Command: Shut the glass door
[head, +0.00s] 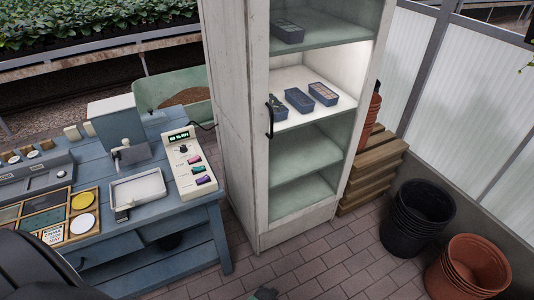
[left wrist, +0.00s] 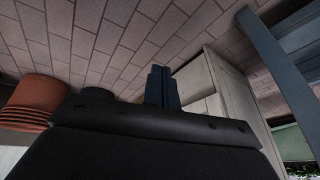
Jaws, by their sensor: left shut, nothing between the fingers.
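The tall white cabinet (head: 228,110) stands in the middle of the head view. Its glass door (head: 258,200) has a pale frame and a black bar handle (head: 269,118) on the left stile. The door looks flush or nearly flush with the cabinet front; I cannot tell whether a small gap remains. The glass is hard to make out. My left gripper (left wrist: 162,75) shows in the left wrist view with its dark fingers together and empty, above the brick floor and apart from the cabinet, whose pale side (left wrist: 225,88) is to its right. My right gripper is not in view.
Small blue trays (head: 299,100) sit on the cabinet shelves. A blue workbench (head: 140,215) with instruments stands at left. Wooden crates (head: 372,172), black pots (head: 417,218) and terracotta pots (head: 468,266) stand at right. The brick floor (head: 340,262) before the cabinet is mostly clear.

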